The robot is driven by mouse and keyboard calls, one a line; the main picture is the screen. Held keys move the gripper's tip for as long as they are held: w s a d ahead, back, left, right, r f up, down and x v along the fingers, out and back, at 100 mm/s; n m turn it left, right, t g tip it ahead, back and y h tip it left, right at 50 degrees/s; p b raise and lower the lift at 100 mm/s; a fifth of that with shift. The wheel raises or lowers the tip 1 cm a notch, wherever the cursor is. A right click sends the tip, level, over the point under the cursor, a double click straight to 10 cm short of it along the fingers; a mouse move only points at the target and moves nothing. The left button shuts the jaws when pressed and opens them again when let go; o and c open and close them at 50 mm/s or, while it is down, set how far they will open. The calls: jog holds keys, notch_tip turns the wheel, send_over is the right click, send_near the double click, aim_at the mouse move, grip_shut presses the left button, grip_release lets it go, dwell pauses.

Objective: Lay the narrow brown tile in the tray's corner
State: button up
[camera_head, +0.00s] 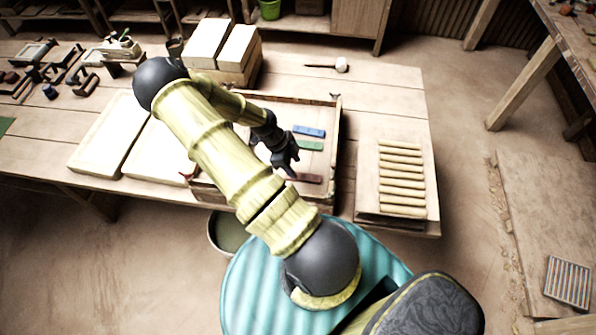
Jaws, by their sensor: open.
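The narrow brown tile (304,178) lies flat near the front right corner of the shallow wooden tray (336,128) on the table. My gripper (291,170) is open just left of and above the brown tile; whether it touches the tile cannot be told. A green tile (310,145) and a blue tile (309,131) lie in the tray farther back. My arm crosses over the tray's left side and hides much of it.
A slatted rack (401,180) of pale rods stands right of the tray. Pale slabs (110,130) lie to the left, and pale blocks (222,45) stand behind. A mallet (341,65) lies at the back. Dark tools crowd the far left. Bare table shows between mallet and rack.

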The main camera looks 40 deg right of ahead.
jog(key=v, duration=0.7)
jog(key=shift+b, duration=0.35)
jog(key=shift+a, duration=0.1)
jog(key=s+a+r+n+t+y, duration=0.1)
jog(key=s+a+r+n+t, duration=0.1)
jog(key=a+r+n, duration=0.7)
jog(key=s+a+r+n+t+y, duration=0.1)
jog(key=s+a+r+n+t, duration=0.2)
jog(key=a+r+n, duration=0.7)
jog(key=n+t, duration=0.1)
jog(key=n, duration=0.7)
jog(key=shift+r+n+y, duration=0.35)
jog(key=shift+n+y, duration=0.05)
